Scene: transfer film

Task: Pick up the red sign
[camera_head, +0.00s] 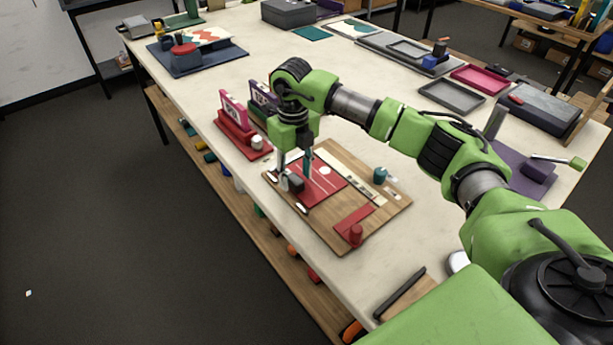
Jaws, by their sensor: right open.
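A wooden board (342,235) lies on the pale worktable. A flat red panel (327,188) with white marks lies on it. A red stand (238,138) holds an upright pinkish-red sign (234,111) with white lettering, left of the board. I cannot tell which of these two is the red sign. My right gripper (297,176) points down over the left part of the flat panel, open, with a small dark block (295,184) close to its fingertips. I cannot tell whether the fingers touch the panel or block. My left gripper is not in view.
A purple sign (264,97) stands behind the red stand, partly hidden by my right arm. A red strip (353,222) and red knob (355,235) sit at the board's front. Grey trays (451,97) and boxes line the far right.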

